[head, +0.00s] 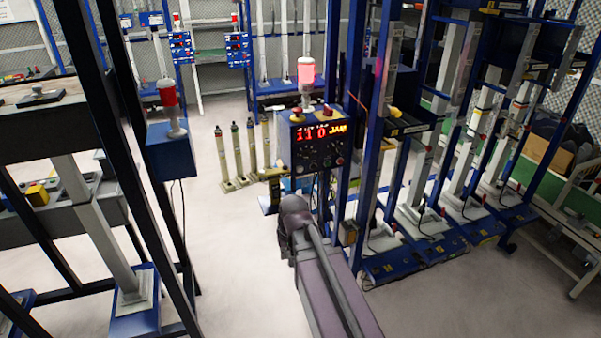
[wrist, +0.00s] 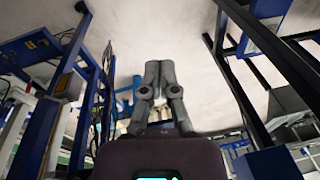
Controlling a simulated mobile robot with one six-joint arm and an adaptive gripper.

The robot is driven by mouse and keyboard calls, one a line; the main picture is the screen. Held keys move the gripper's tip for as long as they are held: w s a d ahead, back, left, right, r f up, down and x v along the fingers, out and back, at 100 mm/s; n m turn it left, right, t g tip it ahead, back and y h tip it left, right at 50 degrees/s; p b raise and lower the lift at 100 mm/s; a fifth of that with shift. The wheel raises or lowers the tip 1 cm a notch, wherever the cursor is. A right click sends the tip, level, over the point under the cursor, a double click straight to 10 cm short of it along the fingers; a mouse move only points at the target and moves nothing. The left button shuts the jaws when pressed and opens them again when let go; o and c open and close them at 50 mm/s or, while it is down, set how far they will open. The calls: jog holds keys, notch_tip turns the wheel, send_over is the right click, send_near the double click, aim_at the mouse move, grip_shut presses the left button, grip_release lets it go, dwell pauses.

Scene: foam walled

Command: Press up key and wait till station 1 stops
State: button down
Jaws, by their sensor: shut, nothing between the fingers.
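A blue control box (head: 312,150) is mounted on a blue post near the middle of the head view. Its red-and-yellow display (head: 318,133) seems to read 110, with small keys (head: 318,162) below; their labels are too small to read. A signal lamp (head: 306,75) above the box glows pink-red. My arm rises from the bottom, its visible end just below the box; the gripper cannot be made out there. In the wrist view my gripper (wrist: 159,66) is shut, fingers together and empty, against pale floor. No key shows near the fingertips. No station number is legible.
Blue frames with upright cylinders (head: 420,220) stand to the right. A dark-framed rack (head: 122,130) with another lamp (head: 168,93), dull red, stands left. Several slim cylinders (head: 237,150) stand on the floor behind. Pale floor (head: 225,260) is clear between the left rack and my arm.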

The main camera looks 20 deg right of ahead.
aim_at(303, 171)
jog(key=w+d+r+m+t+y+b, duration=0.1)
jog(key=w+d+m+t, duration=0.3)
jog(key=w+d, duration=0.4)
jog(key=w+d+r+m+t+y+b, duration=0.1)
jog(key=w+d+r+m+t, duration=0.1)
jog(key=w+d+m, duration=0.3)
jog(key=w+d+t, duration=0.1)
jog(key=w+d, duration=0.1)
jog(key=w, duration=0.2)
jog(key=w+d, duration=0.2)
jog(key=w, duration=0.3)
jog(key=shift+w+d+r+t+y, duration=0.2)
jog(key=shift+d+r+t+y, duration=0.1)
jog(key=shift+t, duration=0.1)
jog(key=shift+w, duration=0.15)
jog(key=shift+w, duration=4.25)
jog(key=shift+w, duration=0.95)
jog(key=shift+s, duration=1.1)
